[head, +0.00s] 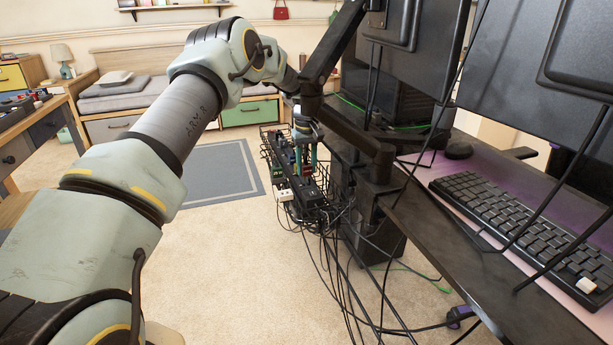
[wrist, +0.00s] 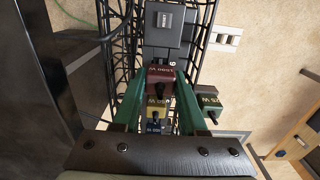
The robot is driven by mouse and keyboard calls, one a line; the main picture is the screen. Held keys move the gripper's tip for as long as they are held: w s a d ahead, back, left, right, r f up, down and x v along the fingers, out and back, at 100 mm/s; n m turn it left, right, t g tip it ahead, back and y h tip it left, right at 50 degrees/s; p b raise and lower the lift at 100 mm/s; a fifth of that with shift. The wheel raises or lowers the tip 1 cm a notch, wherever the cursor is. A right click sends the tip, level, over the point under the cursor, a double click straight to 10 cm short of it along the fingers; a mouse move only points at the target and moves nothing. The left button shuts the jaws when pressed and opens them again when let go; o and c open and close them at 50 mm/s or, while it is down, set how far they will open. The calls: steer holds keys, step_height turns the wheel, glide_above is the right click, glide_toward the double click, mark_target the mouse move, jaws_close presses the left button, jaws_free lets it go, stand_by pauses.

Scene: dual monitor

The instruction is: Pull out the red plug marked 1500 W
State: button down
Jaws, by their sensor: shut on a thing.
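The red plug (wrist: 160,74) with a label that reads like 1500 W sits between the green fingertips of my gripper (wrist: 161,82) in the wrist view. The fingers close on its two sides. It is in line with the black power strip (wrist: 162,52), and I cannot tell whether it is still seated.
A yellow plug (wrist: 157,106) and a blue plug (wrist: 153,128) lie below the red one between the fingers. A green plug (wrist: 210,104) is right of the right finger. A black wire basket (wrist: 200,25) surrounds the strip. Cables (head: 345,255) hang below; the desk (head: 440,230) is at right.

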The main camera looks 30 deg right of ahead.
mark_target(306, 164)
step_height(306, 164, up, 6)
steer(key=shift+r, duration=0.25)
steer(key=shift+r+p, duration=2.1)
steer(key=shift+r, duration=0.15)
